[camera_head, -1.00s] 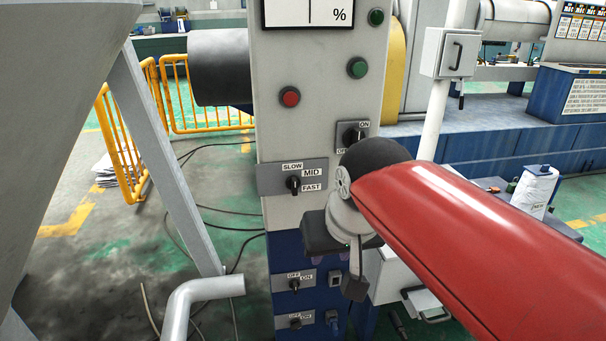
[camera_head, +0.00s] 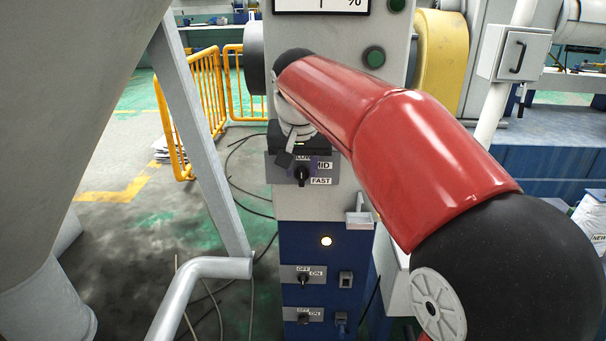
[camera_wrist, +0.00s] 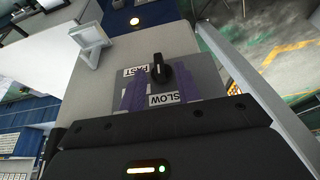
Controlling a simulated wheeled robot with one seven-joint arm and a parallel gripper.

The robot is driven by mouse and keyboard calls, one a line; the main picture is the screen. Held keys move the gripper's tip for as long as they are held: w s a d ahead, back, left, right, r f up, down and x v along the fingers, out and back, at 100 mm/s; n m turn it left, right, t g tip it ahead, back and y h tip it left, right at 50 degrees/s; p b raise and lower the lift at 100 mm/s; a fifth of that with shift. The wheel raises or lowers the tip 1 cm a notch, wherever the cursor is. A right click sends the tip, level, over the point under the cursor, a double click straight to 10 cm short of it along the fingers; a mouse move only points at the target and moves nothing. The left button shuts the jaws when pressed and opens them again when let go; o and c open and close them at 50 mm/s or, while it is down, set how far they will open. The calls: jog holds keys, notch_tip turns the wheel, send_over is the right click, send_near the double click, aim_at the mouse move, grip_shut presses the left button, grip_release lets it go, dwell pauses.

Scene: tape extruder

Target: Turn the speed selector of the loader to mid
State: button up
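The speed selector is a black knob (camera_head: 301,176) on a grey plate (camera_head: 279,173) on the front of the loader's column. SLOW is above it, MID to the right and FAST at lower right; SLOW and MID are partly covered by my gripper (camera_head: 299,153). In the wrist view, the knob (camera_wrist: 162,70) stands upright with a white mark on its upper part. FAST and SLOW are readable there; MID is hidden. The purple fingers of my gripper (camera_wrist: 160,92) are spread apart, with the knob in line with the gap. I cannot tell which setting the knob points to.
A lit round light (camera_head: 326,241) and two OFF/ON switches (camera_head: 303,279) sit below on the blue part. A small white bracket (camera_head: 359,215) juts out to the right. A grey pipe (camera_head: 205,270) and slanted leg stand left. Yellow railings (camera_head: 205,95) stand behind.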

jog(key=shift+x, duration=1.15)
jog(key=shift+c, duration=0.2)
jog(key=c, duration=0.6)
jog(key=shift+c, duration=0.2)
